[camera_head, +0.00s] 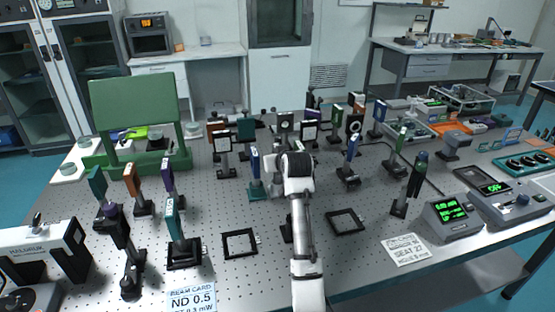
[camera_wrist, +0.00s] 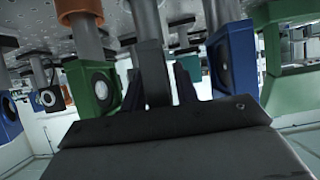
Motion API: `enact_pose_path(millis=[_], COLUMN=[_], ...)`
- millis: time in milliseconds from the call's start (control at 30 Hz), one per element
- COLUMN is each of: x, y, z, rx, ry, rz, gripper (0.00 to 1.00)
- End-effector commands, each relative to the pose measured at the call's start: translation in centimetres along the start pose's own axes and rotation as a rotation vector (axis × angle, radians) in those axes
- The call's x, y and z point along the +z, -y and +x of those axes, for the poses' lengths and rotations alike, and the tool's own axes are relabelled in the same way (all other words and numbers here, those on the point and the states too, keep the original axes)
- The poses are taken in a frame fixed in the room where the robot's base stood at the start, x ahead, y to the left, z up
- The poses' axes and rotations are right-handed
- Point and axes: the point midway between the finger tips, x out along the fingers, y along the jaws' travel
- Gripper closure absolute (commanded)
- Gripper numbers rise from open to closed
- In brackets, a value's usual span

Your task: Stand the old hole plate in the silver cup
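A dark grey plate with a pale dot (camera_head: 285,121) stands upright on a post in the middle of the optical table; it may be the old hole plate. My gripper (camera_head: 291,158) is just in front of it, its fingers hidden by my wrist. In the wrist view, which is upside down, a dark grey upright piece (camera_wrist: 152,72) on a post stands between the two dark fingers of my gripper (camera_wrist: 163,88). I cannot tell whether they touch it. A small silvery round vessel (camera_head: 155,133) sits on the green bench at left; it may be the silver cup.
Upright optics crowd around my gripper, including a green mount (camera_wrist: 93,86) and a blue mount (camera_wrist: 233,60) close on either side. Empty black frames (camera_head: 240,243) (camera_head: 345,221) lie on the near tabletop. A meter (camera_head: 452,214) stands at the right edge.

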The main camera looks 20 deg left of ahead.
Motion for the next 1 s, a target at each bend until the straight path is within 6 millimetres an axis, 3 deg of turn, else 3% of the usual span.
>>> enact_pose_path(millis=[67,467,1000], x=[0.0,-0.3,-0.3], y=[0.0,0.0,-0.1], z=[0.0,-0.6,-10.7], rx=[0.0,0.001,0.001], ry=[0.0,-0.002,-0.003], rz=[0.0,0.0,0.0], gripper=[0.6,0.6,0.6])
